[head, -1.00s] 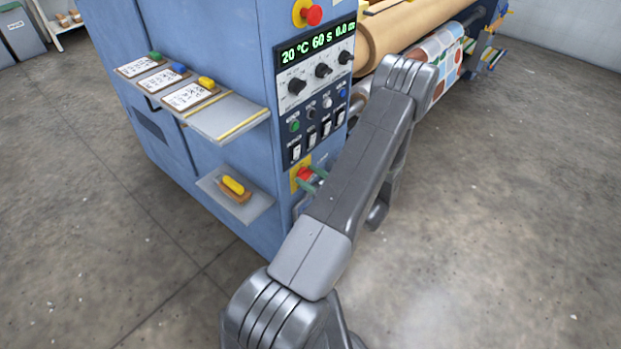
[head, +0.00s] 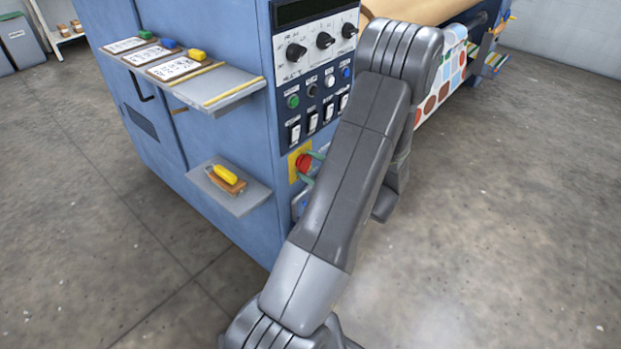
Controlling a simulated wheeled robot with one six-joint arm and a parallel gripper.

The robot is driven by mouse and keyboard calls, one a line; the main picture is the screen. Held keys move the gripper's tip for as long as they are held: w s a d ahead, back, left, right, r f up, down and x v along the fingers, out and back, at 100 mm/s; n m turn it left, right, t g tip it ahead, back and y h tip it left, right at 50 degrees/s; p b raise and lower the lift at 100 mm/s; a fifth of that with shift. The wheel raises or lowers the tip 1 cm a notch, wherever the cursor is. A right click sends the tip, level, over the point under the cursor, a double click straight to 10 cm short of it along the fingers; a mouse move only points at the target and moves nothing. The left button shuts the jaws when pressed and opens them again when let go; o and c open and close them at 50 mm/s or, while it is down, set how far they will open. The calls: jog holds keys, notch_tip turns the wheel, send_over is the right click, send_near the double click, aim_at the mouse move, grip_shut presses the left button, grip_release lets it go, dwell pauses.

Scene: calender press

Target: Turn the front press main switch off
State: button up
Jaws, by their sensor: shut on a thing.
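The main switch is a red rotary knob (head: 303,163) on a yellow plate (head: 293,168), low on the front face of the blue press cabinet. My gripper (head: 312,167) is at the knob, with its green fingertips above and below it, shut on it. My forearm hides the gripper body and the right side of the switch. The exact angle of the knob is hard to make out. The display (head: 302,12) at the top of the panel is dark.
The control panel (head: 318,80) with knobs, buttons and rockers is just above the switch. A shelf with clipboards (head: 232,84) and a lower shelf with a yellow-handled brush (head: 228,176) jut out at left. Rollers with printed fabric (head: 440,88) lie behind my arm. The floor at right is clear.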

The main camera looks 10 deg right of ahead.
jog(key=n+b, duration=0.2)
jog(key=b, duration=0.2)
jog(key=f+n+b, duration=0.1)
jog(key=n+b, duration=0.2)
jog(key=shift+a+b, duration=0.1)
jog(key=shift+b, duration=0.3)
jog(key=n+b, duration=0.3)
jog(key=shift+r, duration=0.2)
jog(key=shift+o, duration=0.2)
jog(key=shift+r+b, duration=0.1)
jog(key=shift+b, duration=0.3)
jog(key=o, duration=1)
jog(key=shift+c, duration=0.2)
jog(key=p+v, duration=0.3)
jog(key=v, duration=1.1)
jog(key=shift+w+a, duration=0.1)
jog(key=shift+w, duration=0.05)
